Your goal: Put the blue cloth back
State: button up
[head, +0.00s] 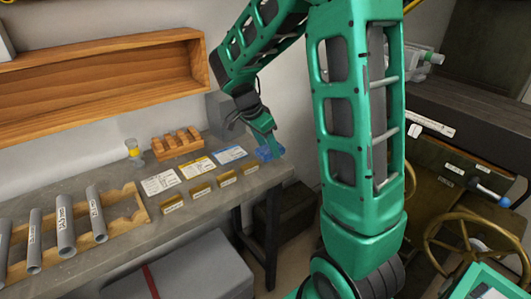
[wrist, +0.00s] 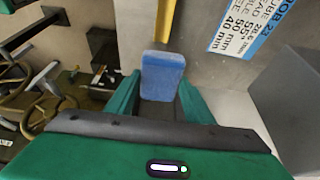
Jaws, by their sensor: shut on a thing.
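The blue cloth (head: 270,152) looks like a small blue folded pad at the right end of the grey bench (head: 125,215). My gripper (head: 268,141) reaches down from above onto it. In the wrist view, the blue cloth (wrist: 162,72) sits between the two green fingers of my gripper (wrist: 160,92), which are shut on it.
Cards (head: 195,167) and several brass blocks (head: 200,193) lie left of my gripper. A wooden rack (head: 177,144), a glass (head: 133,150) and grey tubes (head: 66,230) stand further left. A grey box (head: 222,115) is behind. Handwheels (head: 470,243) are at the right.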

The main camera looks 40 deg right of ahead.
notch_tip(320, 180, down, 2)
jog(key=shift+f, duration=0.2)
jog(key=o, duration=0.9)
